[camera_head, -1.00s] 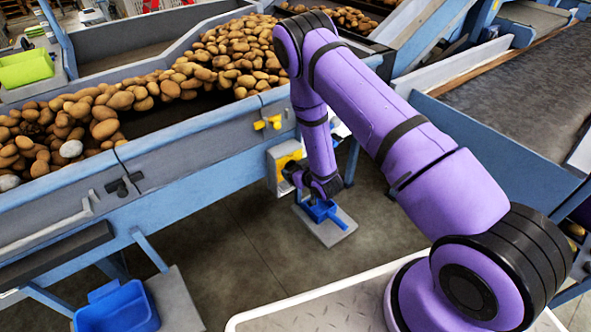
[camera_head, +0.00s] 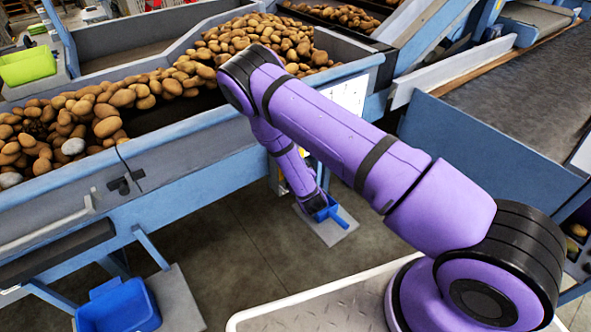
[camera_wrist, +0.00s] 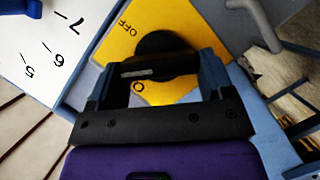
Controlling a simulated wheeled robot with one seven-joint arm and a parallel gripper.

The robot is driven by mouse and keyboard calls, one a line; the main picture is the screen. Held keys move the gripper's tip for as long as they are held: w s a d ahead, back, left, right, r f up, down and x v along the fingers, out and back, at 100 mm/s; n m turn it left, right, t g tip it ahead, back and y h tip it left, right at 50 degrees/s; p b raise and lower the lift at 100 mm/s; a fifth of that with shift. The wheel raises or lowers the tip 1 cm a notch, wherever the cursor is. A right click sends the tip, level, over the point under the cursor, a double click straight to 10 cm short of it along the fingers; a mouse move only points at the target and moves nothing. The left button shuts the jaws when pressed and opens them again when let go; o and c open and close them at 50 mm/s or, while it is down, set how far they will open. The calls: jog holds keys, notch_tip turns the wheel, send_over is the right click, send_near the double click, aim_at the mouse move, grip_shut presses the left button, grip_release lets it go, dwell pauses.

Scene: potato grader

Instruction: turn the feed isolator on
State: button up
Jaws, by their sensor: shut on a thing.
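The feed isolator shows in the wrist view as a yellow plate (camera_wrist: 130,42) marked OFF, with a round black rotary knob (camera_wrist: 160,44). The knob's bar handle carries a pale stripe and lies roughly level across the picture. A second marking beginning with O is partly hidden below the bar. My gripper (camera_wrist: 158,72) is shut on the knob, one blue finger at each side of the handle. In the head view my arm hides the isolator, and the fingertips cannot be made out there.
A white panel (camera_wrist: 35,45) with numbers adjoins the yellow plate, and a grey bent handle (camera_wrist: 262,25) stands to its right. The potato conveyor (camera_head: 190,165) runs behind my arm. A blue bin (camera_head: 118,308) sits at lower left. Open floor (camera_head: 235,255) lies between.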

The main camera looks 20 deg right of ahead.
jog(key=n, duration=0.1)
jog(key=n+t+h, duration=0.1)
jog(key=n, duration=0.1)
jog(key=shift+s+a+f+n+t, duration=0.1)
jog(key=shift+a+f+n+t, duration=0.05)
jog(key=shift+f+n+t, duration=0.25)
jog(key=shift+n+t, duration=0.4)
jog(key=shift+n, duration=0.7)
jog(key=o, duration=0.9)
jog(key=s, duration=1)
jog(key=shift+s+a, duration=0.4)
